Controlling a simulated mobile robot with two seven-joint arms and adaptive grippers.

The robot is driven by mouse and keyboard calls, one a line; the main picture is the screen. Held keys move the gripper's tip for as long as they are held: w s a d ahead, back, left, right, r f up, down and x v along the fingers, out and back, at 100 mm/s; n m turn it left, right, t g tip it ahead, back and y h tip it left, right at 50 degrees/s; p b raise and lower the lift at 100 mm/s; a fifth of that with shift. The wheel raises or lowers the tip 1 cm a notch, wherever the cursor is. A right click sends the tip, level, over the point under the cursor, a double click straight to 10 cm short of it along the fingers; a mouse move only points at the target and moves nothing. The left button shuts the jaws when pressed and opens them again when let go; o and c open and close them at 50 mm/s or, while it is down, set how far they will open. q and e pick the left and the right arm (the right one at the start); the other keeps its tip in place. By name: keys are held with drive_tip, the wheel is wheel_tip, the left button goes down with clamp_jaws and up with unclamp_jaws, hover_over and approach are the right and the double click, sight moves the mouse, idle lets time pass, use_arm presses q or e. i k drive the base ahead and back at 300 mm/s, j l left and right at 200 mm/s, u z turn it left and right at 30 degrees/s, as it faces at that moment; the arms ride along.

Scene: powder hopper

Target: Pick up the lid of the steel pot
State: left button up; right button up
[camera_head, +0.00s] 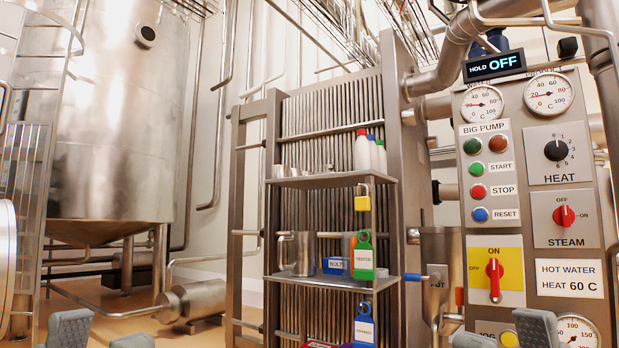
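A tall steel pot or jug (304,254) with a handle on its left stands upright on the middle shelf of the steel rack. I cannot make out a separate lid on it. Small steel vessels (285,171) stand on the top shelf at its left end; whether one has a lid is too small to tell. My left gripper (101,335) is at the bottom left edge, its two grey fingertips apart, with nothing seen between them. My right gripper (504,336) is at the bottom right, fingertips also apart. Both are low and well away from the shelves.
The rack (338,182) also holds bottles (362,151), a yellow padlock (362,199), a blue box (335,266) and hanging tags (363,259). A control panel (540,200) stands right, a large tank (120,110) left.

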sight(329, 168)
drive_tip(key=i+j+u, duration=0.1)
drive_tip(key=i+u, duration=0.45)
drive_tip(key=i+z, duration=0.1)
drive_tip(key=i, duration=0.45)
drive_tip(key=i+j, duration=0.1)
drive_tip(key=i, duration=0.45)
drive_tip(key=i+j+z, duration=0.15)
drive_tip(key=i, duration=0.4)
